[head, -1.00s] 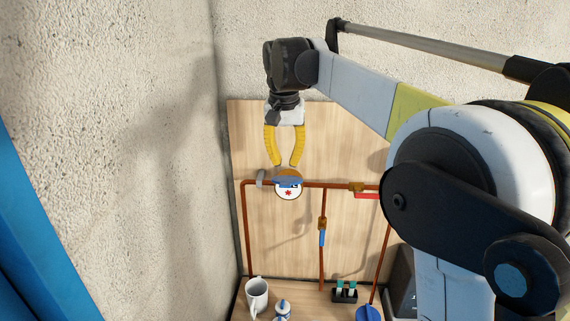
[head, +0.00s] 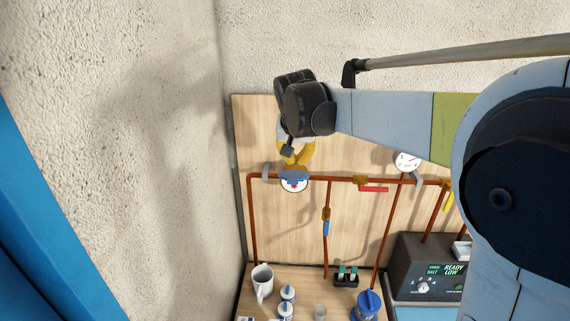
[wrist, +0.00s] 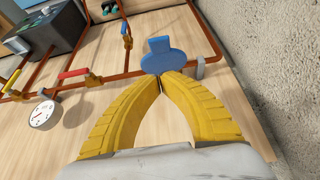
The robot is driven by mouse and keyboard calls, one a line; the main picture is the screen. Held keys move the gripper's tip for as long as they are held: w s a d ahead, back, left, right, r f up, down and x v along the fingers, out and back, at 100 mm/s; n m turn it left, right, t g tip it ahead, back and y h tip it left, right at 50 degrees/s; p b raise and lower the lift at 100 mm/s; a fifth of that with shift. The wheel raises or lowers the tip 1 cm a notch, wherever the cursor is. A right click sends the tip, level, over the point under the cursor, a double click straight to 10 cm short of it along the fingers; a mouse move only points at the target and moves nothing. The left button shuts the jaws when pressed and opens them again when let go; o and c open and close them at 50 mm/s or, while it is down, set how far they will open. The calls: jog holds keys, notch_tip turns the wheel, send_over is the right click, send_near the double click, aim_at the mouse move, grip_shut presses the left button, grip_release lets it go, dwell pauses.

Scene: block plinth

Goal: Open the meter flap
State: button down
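The round meter (head: 294,186) sits on the copper pipe in the head view, with part of its white face showing. Its blue flap (head: 294,173) stands out over the upper part of the face. In the wrist view the flap (wrist: 164,61) is a blue disc with a tab and hides the face. My gripper (head: 292,163) is just above the meter. In the wrist view its yellow fingertips (wrist: 163,79) meet at the near edge of the flap. Nothing shows clearly between them; whether they touch the flap I cannot tell.
A pipe clip (head: 265,171) is left of the meter. A red-handled valve (head: 373,189), a blue-handled valve (head: 326,227) and a white gauge (head: 408,161) are to the right. A mug (head: 262,282) and small containers stand below. A rough wall is close on the left.

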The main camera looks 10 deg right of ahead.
aim_at(295, 183)
jog(key=f, duration=0.1)
jog(key=s+f, duration=0.1)
jog(key=f, duration=0.1)
jog(key=shift+s+a+f+p, duration=0.15)
jog(key=shift+a+f+p, duration=0.05)
jog(key=shift+f+p, duration=0.15)
jog(key=shift+f, duration=0.15)
jog(key=f+t+b, duration=0.1)
jog(key=b, duration=0.1)
jog(key=s+f+t+b, duration=0.1)
jog(key=f+b, duration=0.1)
jog(key=b, duration=0.1)
jog(key=shift+s+a+f+h, duration=0.15)
jog(key=shift+a+f+h, duration=0.05)
jog(key=shift+f+h, duration=0.1)
jog(key=shift+r, duration=0.2)
